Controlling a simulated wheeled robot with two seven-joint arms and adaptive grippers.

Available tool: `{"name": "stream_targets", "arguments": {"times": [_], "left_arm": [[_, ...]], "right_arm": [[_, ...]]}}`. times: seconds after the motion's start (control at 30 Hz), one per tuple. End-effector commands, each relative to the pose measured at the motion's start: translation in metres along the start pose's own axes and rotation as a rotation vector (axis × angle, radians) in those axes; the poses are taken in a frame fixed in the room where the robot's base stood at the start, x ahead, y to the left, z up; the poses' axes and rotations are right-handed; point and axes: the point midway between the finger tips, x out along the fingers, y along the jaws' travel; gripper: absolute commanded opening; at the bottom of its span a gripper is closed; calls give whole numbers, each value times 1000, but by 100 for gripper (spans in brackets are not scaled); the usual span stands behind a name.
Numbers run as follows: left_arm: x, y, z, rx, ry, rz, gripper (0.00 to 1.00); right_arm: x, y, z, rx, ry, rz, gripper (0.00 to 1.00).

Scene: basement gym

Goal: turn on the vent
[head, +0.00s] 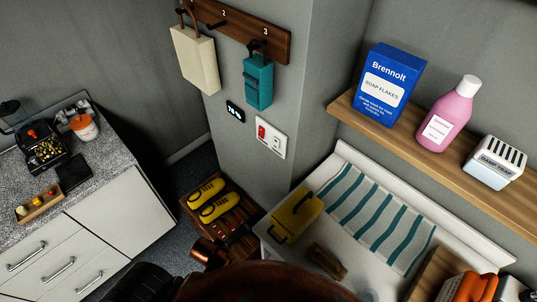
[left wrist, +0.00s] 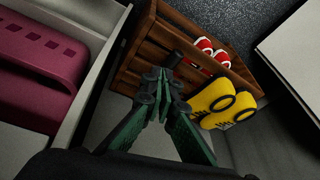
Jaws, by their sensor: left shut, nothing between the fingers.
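A white wall plate (head: 270,138) is on the grey wall below a teal hanging pouch. It has a red switch (head: 262,132) on its left and a paler part on its right; I cannot read its labels or tell the switch position. No vent itself can be made out. My left gripper (left wrist: 162,80) shows in the left wrist view with its dark green-sided fingers together and nothing between them. It is over the wooden shoe rack, well below and apart from the plate. My right gripper is in neither view.
The shoe rack (head: 188,205) holds yellow slippers (head: 207,200) and stands below the plate. A small black display (head: 235,111), the teal pouch (head: 258,82) and a peg rail (head: 240,30) are around the plate. A wooden shelf (head: 400,128) and white washer-like top (head: 335,250) are at right.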

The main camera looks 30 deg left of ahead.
Motion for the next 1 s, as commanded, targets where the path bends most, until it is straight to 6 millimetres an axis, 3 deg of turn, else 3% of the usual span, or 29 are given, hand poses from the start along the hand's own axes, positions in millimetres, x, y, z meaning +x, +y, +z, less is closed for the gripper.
{"name": "stream_targets", "arguments": {"times": [0.23, 0.33, 0.77, 1.0], "left_arm": [[-63, -7, -34, -4, 95, -9, 0], [-85, -7, -68, 2, 209, -6, 0], [-95, 4, -171, 22, 596, 38, 0], [-108, 16, -238, 33, 922, 99, 0]], "right_arm": [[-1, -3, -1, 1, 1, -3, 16], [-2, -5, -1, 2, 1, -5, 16], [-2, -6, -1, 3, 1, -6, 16], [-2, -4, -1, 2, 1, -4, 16]]}}
